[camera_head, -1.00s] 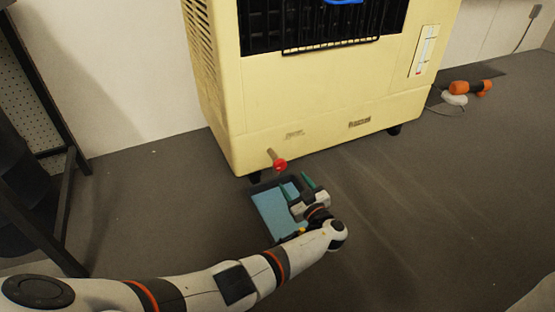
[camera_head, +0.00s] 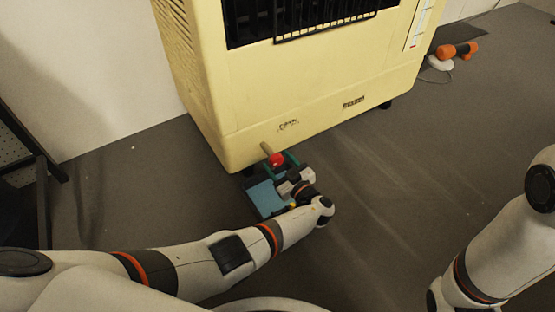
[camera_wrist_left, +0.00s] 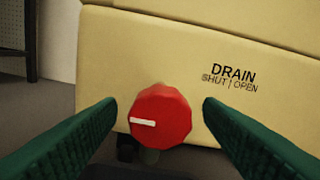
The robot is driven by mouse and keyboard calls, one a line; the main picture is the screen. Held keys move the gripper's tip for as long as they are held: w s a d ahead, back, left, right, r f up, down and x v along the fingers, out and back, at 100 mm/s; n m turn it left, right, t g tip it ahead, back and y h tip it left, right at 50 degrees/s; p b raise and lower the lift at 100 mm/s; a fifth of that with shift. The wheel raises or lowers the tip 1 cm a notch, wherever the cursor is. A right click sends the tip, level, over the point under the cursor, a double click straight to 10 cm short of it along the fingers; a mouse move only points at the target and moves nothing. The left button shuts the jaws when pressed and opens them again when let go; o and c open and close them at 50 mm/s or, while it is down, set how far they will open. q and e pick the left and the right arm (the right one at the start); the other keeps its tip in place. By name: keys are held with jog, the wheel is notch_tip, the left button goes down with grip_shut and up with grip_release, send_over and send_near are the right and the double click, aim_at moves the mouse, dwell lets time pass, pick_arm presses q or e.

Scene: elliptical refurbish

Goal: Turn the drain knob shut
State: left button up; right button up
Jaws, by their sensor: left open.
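The red drain knob (camera_head: 276,160) sits on the end of a short pipe low on the front of the cream appliance (camera_head: 300,85). In the left wrist view the knob (camera_wrist_left: 160,116) faces me, with a white mark lying nearly level on its left half. My left gripper (camera_head: 282,170) is open at the knob. In the wrist view its two green fingers (camera_wrist_left: 160,112) stand on either side of the knob, with gaps showing. A label (camera_wrist_left: 230,77) reading "DRAIN, SHUT | OPEN" is right of the knob. My right gripper is out of view; only part of my right arm shows.
A blue tray (camera_head: 265,199) lies on the floor below the knob, partly hidden by my left gripper. An orange tool (camera_head: 458,50) lies at the back right. A dark frame (camera_head: 40,190) stands at the left. The floor right of my left arm is clear.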

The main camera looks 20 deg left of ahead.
pick_arm(q)
jog(key=c, duration=1)
jog(key=shift+m, duration=0.3)
jog(key=shift+f+m+b, duration=0.1)
jog(key=shift+m+b, duration=0.55)
jog(key=shift+m, duration=0.35)
jog(key=m+b, duration=0.1)
jog(key=m, duration=0.2)
jog(key=shift+m, duration=0.3)
jog(key=m, duration=0.5)
jog(key=shift+w, duration=0.1)
jog(key=m, duration=0.6)
jog(key=shift+d+m, duration=0.1)
jog(key=shift+m, duration=0.2)
jog(key=shift+w, duration=0.1)
